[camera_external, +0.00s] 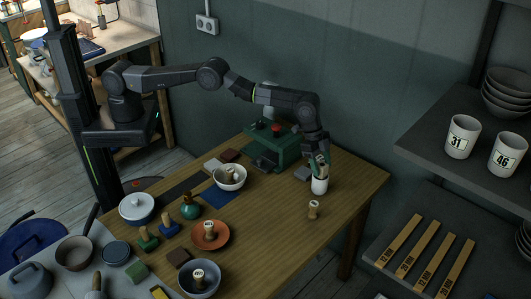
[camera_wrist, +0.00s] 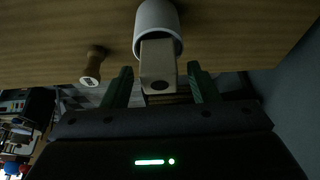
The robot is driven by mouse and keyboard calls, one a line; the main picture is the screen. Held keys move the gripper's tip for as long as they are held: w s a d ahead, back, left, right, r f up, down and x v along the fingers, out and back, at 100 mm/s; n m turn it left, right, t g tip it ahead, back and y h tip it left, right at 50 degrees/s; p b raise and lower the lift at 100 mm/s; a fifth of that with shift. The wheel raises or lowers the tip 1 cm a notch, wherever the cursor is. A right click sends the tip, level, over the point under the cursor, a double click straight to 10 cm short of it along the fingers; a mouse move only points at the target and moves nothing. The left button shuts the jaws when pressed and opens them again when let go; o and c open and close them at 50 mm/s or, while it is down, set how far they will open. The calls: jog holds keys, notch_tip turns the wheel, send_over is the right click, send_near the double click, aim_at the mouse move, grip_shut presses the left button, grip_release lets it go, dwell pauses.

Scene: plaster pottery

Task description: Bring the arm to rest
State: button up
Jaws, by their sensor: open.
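My arm reaches from its column at the left across the wooden table (camera_external: 262,228). My gripper (camera_external: 319,160) points down at the table's far right, just above a white cup (camera_external: 319,186). In the wrist view my gripper (camera_wrist: 160,88) has its two green fingers apart. A tan, flat-ended piece (camera_wrist: 158,62) stands in the white cup (camera_wrist: 157,18) and shows between the fingers, with a visible gap on each side. Whether anything else is in the cup is hidden.
A wooden stamp (camera_external: 313,209) stands near the cup. A green press with a red knob (camera_external: 276,128) is behind, left of the gripper. A white bowl (camera_external: 229,178), an orange bowl (camera_external: 210,236) and several stamps crowd the left. A shelf (camera_external: 450,150) is at right.

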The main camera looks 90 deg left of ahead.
notch_tip(320, 180, up, 4)
jog(key=shift+s+r+p, duration=0.1)
jog(key=shift+r+p, duration=0.15)
jog(key=shift+p, duration=0.45)
notch_tip(320, 180, up, 5)
jog(key=p, duration=0.5)
jog(key=shift+f, duration=0.2)
jog(key=s+d+f+b, duration=0.3)
jog(key=s+b, duration=0.3)
jog(key=s, duration=0.3)
jog(key=s+d+f+m+b, duration=0.1)
jog(key=s+f+b, duration=0.3)
jog(key=s, duration=0.6)
jog(key=shift+s+d+f+m+b, duration=0.2)
jog(key=shift+d+m+b, duration=0.1)
jog(key=shift+d+b, duration=0.8)
jog(key=shift+a, duration=0.2)
